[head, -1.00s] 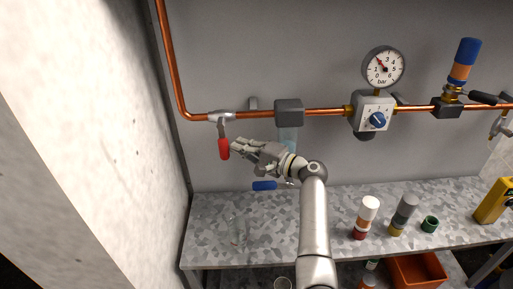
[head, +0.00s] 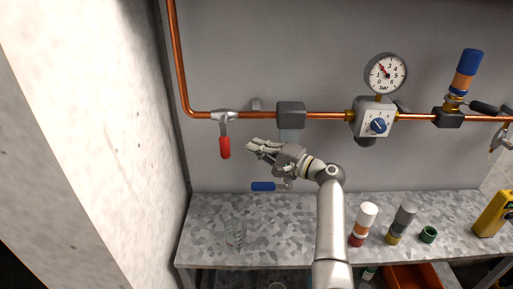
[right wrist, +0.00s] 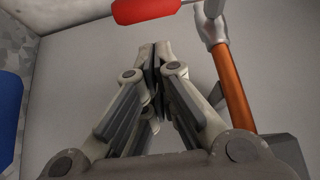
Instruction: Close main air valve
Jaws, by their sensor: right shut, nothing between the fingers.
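The air valve with the red lever (head: 224,147) sits on the copper pipe near its left bend, and the lever hangs straight down. The lever also shows in the right wrist view (right wrist: 146,10), at the top edge, with the silver valve body (right wrist: 212,24) beside it. My right gripper (head: 250,146) is right of the red lever in the head view, with a gap between them. Its fingers are shut and empty, and they show together in the right wrist view (right wrist: 156,52). My left gripper is not in view.
The copper pipe (head: 325,116) runs along the grey wall through a dark block (head: 291,115) and a regulator with a gauge (head: 386,73). A blue handle (head: 263,186) is below my right gripper. Several bottles stand on the bench (head: 270,225), whose left part is mostly clear.

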